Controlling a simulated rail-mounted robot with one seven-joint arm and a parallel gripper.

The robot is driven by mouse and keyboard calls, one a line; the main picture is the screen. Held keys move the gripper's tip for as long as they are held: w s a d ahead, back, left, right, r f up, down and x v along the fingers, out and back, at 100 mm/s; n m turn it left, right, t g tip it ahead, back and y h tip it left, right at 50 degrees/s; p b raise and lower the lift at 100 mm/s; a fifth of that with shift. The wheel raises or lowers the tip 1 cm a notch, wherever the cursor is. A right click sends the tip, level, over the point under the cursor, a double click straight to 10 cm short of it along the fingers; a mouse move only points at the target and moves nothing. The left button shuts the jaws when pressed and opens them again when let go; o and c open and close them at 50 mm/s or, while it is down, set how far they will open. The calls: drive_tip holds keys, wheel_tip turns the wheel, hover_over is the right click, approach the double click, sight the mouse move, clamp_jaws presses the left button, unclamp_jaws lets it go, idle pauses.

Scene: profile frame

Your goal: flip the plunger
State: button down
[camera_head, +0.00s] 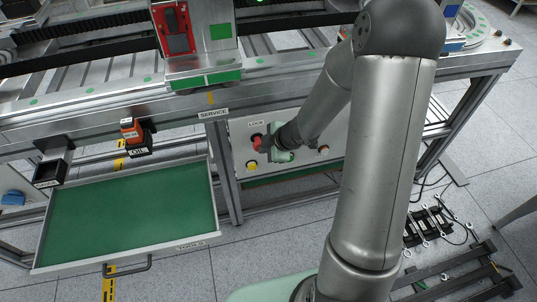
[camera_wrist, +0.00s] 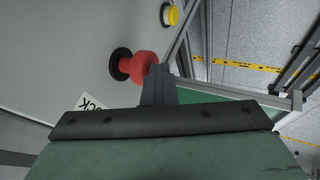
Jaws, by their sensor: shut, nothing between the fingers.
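The plunger is a red knob (camera_head: 257,142) on a black collar, sticking out of the light panel under the LOCK label (camera_head: 256,123). In the wrist view the red knob (camera_wrist: 138,66) is just beyond and left of the fingertips, partly overlapped by them. My gripper (camera_head: 266,147) is in front of the panel, immediately right of the knob. In the wrist view my gripper (camera_wrist: 158,72) shows its dark fingers closed together with nothing between them. I cannot tell whether the fingertips touch the knob.
A yellow button (camera_head: 251,165) sits below the knob on the same panel. Another small knob (camera_head: 323,150) is to the right. An open green-lined drawer (camera_head: 130,214) juts out at the lower left. A metal frame post (camera_head: 226,172) stands between drawer and panel.

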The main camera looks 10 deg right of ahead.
drive_tip(key=s+d+r+p, duration=0.4)
drive_tip(key=s+r, duration=0.4)
drive_tip(key=shift+s, duration=0.3)
idle(0.3)
drive_tip(key=s+d+r+m+h+p, duration=0.1)
drive_tip(key=d+r+m+h+p, duration=0.1)
drive_tip(key=d+r+m+h, duration=0.25)
drive_tip(key=s+d+r+m+h+p, duration=0.2)
drive_tip(key=r+m+h, duration=0.1)
drive_tip(key=r+m, duration=0.3)
drive_tip(key=s+a+r+m+g+y+p, duration=0.1)
drive_tip(key=s+a+r+m+g, duration=0.1)
drive_tip(key=s, duration=0.4)
drive_tip(key=s+a+r+m+g+y+p, duration=0.1)
drive_tip(key=s+a+r+m+g+y, duration=0.1)
drive_tip(key=s+a, duration=0.5)
wheel_tip(320, 180, up, 3)
drive_tip(key=shift+r+m+g, duration=0.1)
drive_tip(key=shift+m+g, duration=0.5)
drive_tip(key=shift+m, duration=0.55)
